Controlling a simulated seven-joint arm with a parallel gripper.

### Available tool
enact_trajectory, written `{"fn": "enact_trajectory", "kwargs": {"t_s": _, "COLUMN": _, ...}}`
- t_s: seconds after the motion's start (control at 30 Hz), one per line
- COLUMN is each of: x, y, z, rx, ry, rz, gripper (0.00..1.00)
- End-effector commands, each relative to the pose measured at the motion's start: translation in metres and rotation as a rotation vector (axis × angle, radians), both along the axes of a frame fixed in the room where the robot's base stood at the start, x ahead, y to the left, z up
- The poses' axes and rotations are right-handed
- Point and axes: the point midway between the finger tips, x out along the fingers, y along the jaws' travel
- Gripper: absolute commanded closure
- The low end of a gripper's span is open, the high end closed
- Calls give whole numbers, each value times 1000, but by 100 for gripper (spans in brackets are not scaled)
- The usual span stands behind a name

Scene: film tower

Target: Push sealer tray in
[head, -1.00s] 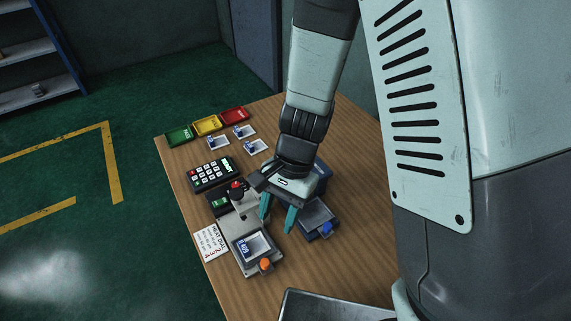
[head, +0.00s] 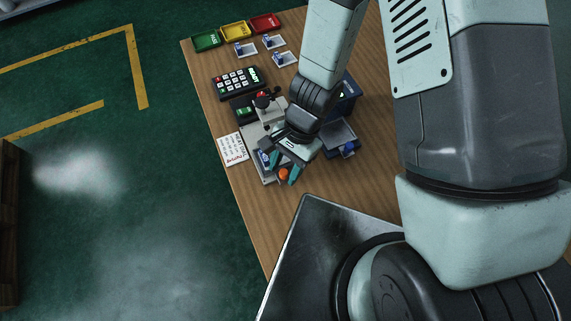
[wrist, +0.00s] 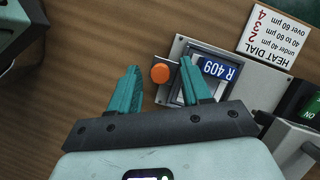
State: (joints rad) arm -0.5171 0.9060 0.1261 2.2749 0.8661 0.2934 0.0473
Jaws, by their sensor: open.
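The sealer tray (wrist: 177,93) is grey and holds a framed piece with a blue label reading R 409 (wrist: 220,70). It sits pulled out at the front of the grey sealer (head: 251,136), and my gripper partly covers it in the head view. An orange knob (wrist: 160,73) stands at the tray's outer end and also shows in the head view (head: 283,174). My gripper (wrist: 160,66) is open, with its teal fingers on either side of the knob in the picture. One finger overlaps the tray. I cannot tell whether they touch.
A heat dial card (head: 233,149), a keypad (head: 237,83) and a lever with a red knob (head: 262,96) stand close by. A dark tray with a blue knob (head: 348,147) is at right. Green, yellow and red bins (head: 235,30) and several small framed pieces lie at the back.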

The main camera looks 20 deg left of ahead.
Motion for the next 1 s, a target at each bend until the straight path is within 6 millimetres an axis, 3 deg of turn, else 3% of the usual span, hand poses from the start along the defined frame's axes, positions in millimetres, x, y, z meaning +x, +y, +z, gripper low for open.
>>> {"fn": "enact_trajectory", "kwargs": {"t_s": 0.2, "x": 0, "y": 0, "z": 0, "rx": 0, "ry": -1, "rz": 0, "gripper": 52}}
{"fn": "enact_trajectory", "kwargs": {"t_s": 0.53, "x": 0, "y": 0, "z": 0, "rx": 0, "ry": 0, "rz": 0, "gripper": 100}}
{"fn": "enact_trajectory", "kwargs": {"t_s": 0.8, "x": 1, "y": 1, "z": 0, "rx": 1, "ry": -1, "rz": 1, "gripper": 100}}
{"fn": "enact_trajectory", "kwargs": {"t_s": 1.0, "x": 21, "y": 21, "z": -1, "rx": 3, "ry": -4, "rz": 2, "gripper": 100}}
